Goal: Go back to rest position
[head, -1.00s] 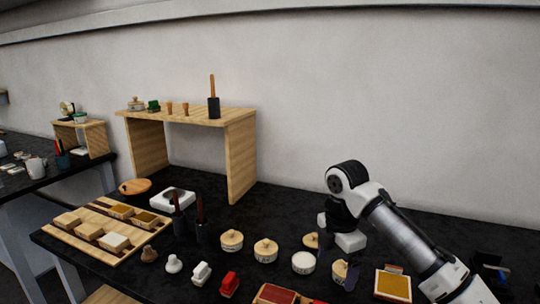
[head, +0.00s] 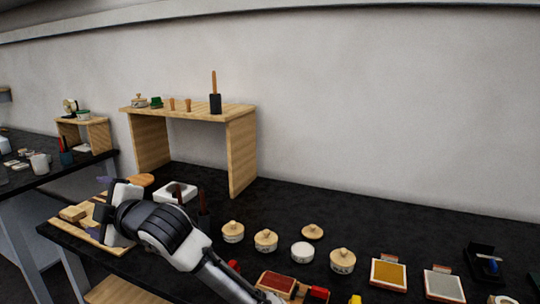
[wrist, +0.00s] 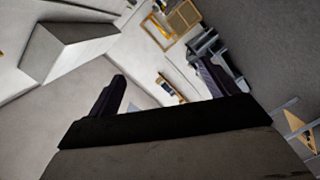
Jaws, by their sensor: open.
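My gripper (head: 101,196) is at the left of the black table in the head view, in front of the wooden tray (head: 62,226), which it partly hides. My arm reaches to it from the bottom edge. In the wrist view my gripper (wrist: 165,84) shows two dark fingers spread apart with nothing held between them. That view faces away over the room, with a pale floor and distant furniture.
Several lidded round jars (head: 265,241) stand mid-table, with a yellow pad (head: 389,273) and a grey pad (head: 443,285) to the right. A wooden shelf (head: 190,113) stands behind. Dark holders (head: 204,222) are close behind my arm.

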